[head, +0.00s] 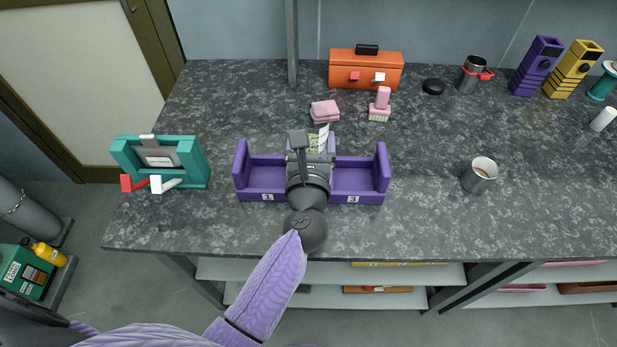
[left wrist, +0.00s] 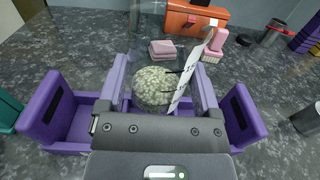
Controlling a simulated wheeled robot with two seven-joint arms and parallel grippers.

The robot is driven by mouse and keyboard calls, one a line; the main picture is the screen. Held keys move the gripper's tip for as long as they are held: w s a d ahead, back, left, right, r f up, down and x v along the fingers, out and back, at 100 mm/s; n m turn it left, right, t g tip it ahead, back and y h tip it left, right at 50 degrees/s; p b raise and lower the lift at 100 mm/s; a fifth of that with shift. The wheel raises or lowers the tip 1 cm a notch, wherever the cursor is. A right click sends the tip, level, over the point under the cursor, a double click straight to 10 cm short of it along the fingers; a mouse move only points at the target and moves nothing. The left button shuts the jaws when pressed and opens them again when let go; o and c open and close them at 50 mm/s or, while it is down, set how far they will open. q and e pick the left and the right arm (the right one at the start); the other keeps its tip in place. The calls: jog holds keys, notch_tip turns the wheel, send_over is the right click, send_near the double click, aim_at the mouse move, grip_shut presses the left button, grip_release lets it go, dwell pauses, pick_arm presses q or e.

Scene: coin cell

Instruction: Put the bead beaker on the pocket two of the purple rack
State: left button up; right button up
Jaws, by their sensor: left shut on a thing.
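The purple rack (head: 265,175) stands near the front of the counter. Labels 1 and 3 show on its outer pockets, which look empty; my left gripper and wrist cover the middle part. My left gripper (head: 312,150) is over that middle part, shut on the bead beaker (head: 313,143). In the left wrist view the beaker (left wrist: 155,88) is clear, holds pale beads and has a white marked strip leaning out to the right. It is in line with the middle pocket, between the rack's end walls. Whether its base touches the pocket floor is hidden. My right gripper is not in view.
A teal stand (head: 200,165) with red and white clips is left of the rack. A grey mug (head: 480,176) is to the right. Pink pads (head: 324,111), a pink brush (head: 381,103) and an orange toolbox (head: 365,72) are behind. Counter between rack and mug is clear.

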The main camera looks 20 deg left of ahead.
pick_arm(q)
notch_tip(320, 180, down, 9)
jog(key=b, duration=0.5)
jog(key=shift+f+b, duration=0.1)
jog(key=shift+b, duration=0.25)
jog(key=shift+f, duration=0.15)
jog(key=o, duration=1)
jog(key=shift+o, duration=0.9)
jog(key=v, duration=0.9)
jog(key=shift+s+a+f+p, duration=0.1)
jog(key=shift+s+p, duration=0.2)
jog(key=shift+s, duration=0.2)
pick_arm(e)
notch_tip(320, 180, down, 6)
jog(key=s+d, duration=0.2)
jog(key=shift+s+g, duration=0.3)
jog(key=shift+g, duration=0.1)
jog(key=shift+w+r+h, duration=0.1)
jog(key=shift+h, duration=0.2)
